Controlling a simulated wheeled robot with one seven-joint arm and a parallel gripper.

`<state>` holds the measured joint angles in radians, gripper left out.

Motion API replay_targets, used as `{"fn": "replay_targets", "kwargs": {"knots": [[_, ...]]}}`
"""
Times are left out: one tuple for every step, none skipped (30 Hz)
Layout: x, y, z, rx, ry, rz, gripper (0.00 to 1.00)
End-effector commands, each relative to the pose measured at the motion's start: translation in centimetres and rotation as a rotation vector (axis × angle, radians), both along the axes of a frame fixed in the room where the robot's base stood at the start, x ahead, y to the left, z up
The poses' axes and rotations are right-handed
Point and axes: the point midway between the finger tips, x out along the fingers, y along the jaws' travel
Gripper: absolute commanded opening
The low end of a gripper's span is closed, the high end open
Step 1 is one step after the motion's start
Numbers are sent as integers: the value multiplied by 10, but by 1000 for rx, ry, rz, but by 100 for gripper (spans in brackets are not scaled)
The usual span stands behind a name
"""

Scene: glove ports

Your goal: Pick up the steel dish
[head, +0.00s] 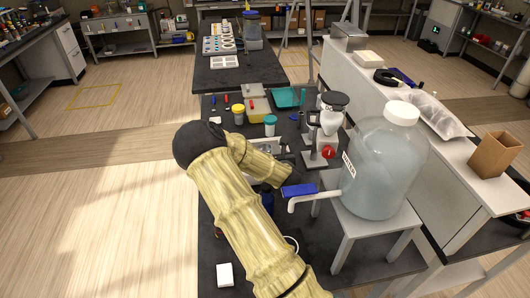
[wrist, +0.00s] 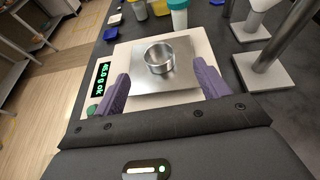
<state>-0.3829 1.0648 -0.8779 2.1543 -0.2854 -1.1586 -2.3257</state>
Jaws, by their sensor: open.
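The steel dish (wrist: 159,58) is a small round metal cup standing upright on the square steel plate of a digital scale (wrist: 190,92). In the wrist view it lies ahead of my gripper (wrist: 165,88), between the lines of the two purple fingers and apart from them. My gripper is open and empty. In the head view my arm covers most of the scale, and a part of the dish (head: 266,149) seems to show just past the arm.
Stands with metal bases (wrist: 268,72) are close on the right. A large water jug (head: 385,165) with a spout sits on a stool at the right. Blue trays lie further back.

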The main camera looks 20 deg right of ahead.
Motion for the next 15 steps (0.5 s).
{"fn": "replay_targets", "kwargs": {"knots": [[2, -1, 0, -1, 0, 0, 74], [5, -1, -1, -1, 0, 0, 74], [8, -2, -2, -1, 0, 0, 74], [11, -2, -3, -1, 0, 0, 74], [14, -2, -4, -1, -1, 1, 74], [17, -2, -6, -1, 0, 0, 74], [18, -2, -7, -1, 0, 0, 74], [20, -3, -8, -1, 0, 0, 74], [20, -3, -9, 0, 0, 0, 74], [21, -3, -9, 0, 0, 0, 74], [21, -3, -9, 0, 0, 0, 74], [20, -3, -9, 0, 0, 0, 74], [20, -3, -9, 0, 0, 0, 74], [20, -3, -9, 0, 0, 0, 74], [20, -3, -9, 0, 0, 0, 74]]}}
